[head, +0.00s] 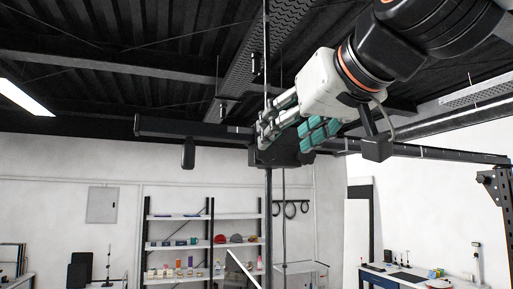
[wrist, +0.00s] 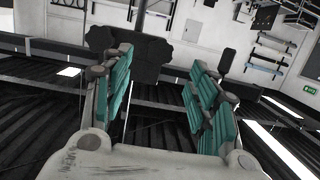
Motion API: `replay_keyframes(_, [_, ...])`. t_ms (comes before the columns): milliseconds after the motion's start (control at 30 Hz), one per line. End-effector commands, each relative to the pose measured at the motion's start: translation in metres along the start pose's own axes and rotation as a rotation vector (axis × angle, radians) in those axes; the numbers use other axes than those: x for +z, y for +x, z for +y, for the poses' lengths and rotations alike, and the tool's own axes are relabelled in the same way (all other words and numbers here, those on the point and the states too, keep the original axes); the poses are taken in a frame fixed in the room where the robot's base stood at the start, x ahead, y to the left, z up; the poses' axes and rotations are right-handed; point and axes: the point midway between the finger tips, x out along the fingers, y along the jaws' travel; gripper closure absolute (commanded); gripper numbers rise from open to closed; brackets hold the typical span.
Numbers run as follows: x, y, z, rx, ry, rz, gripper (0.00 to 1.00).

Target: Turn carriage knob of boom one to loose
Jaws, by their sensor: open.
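A dark boom (head: 205,130) runs across the head view under the ceiling. A black carriage (head: 278,156) sits on it, above a vertical post; it also shows in the wrist view (wrist: 143,62). A scalloped, knob-like dark shape (wrist: 101,38) stands at the carriage's left side in the wrist view. Which way any knob is turned cannot be told. My gripper (head: 284,137) is open, with its teal-padded fingers close to the carriage. In the wrist view (wrist: 163,62) the carriage lies beyond and between the fingertips, with nothing gripped. Contact cannot be told; the fingers partly hide the carriage in the head view.
A small black block (head: 188,153) hangs from the boom's left part. A thin vertical post (head: 268,215) stands under the carriage. Shelves (head: 180,216) with small items stand against the back wall, and a work table (head: 400,275) is at lower right.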

Motion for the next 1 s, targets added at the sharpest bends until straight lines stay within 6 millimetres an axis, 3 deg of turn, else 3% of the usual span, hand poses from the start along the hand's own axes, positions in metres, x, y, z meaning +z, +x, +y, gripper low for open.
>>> replay_keyframes(100, [0.001,-0.021,0.000,0.000,0.001,0.000,0.46])
replay_keyframes(333, [0.001,-0.043,0.000,0.000,0.000,-0.001,0.46])
replay_keyframes(1000, [0.007,-0.040,0.001,0.000,0.001,-0.010,0.46])
